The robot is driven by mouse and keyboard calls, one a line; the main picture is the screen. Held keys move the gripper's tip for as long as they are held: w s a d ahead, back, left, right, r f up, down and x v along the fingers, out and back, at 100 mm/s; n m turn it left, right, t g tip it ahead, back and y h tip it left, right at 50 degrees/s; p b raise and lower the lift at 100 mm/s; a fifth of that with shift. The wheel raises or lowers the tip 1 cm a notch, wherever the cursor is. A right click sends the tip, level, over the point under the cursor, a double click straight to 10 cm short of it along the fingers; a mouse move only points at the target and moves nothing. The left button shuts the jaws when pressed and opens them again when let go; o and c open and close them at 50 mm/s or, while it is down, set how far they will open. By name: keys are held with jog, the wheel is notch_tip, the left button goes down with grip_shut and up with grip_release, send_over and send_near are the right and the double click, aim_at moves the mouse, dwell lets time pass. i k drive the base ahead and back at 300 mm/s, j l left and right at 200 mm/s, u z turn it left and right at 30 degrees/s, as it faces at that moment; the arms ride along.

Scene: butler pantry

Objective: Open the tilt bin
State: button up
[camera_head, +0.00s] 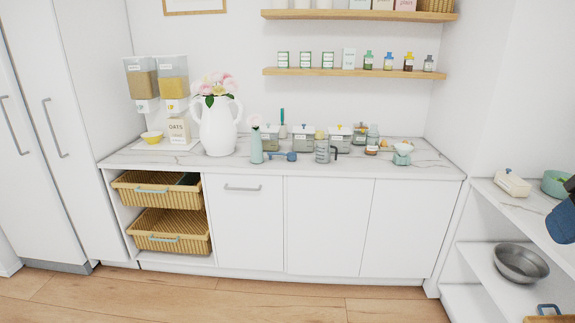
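The tilt bin appears to be the white front panel (245,225) in the lower cabinet, just right of the wicker baskets. It looks shut, flush with the panels beside it. A grey horizontal bar handle (243,188) runs near its top edge. The panel's inside is hidden. My gripper is not in view, and nothing covers the panel or its handle.
Two wicker baskets (158,239) sit in the open bay to the left. The marble counter (225,167) above holds a white vase (218,127), dispensers and jars. Open shelves (480,258) stand at right. The wooden floor (250,297) in front is clear.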

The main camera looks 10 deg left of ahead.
aim_at(246, 210)
jog(key=i+j+z, duration=0.1)
jog(key=i+j, duration=0.15)
jog(key=i, duration=0.2)
jog(key=i+j+z, duration=0.1)
jog(key=i+j, duration=0.15)
jog(key=i, duration=0.2)
jog(key=i+j+z, duration=0.1)
jog(key=i+j, duration=0.2)
jog(key=i, duration=0.15)
jog(key=i+j, duration=0.1)
jog(key=j, duration=0.85)
jog(key=i+j+z, duration=0.15)
jog(key=j, duration=0.85)
jog(key=k+j, duration=0.1)
jog(key=j, duration=0.35)
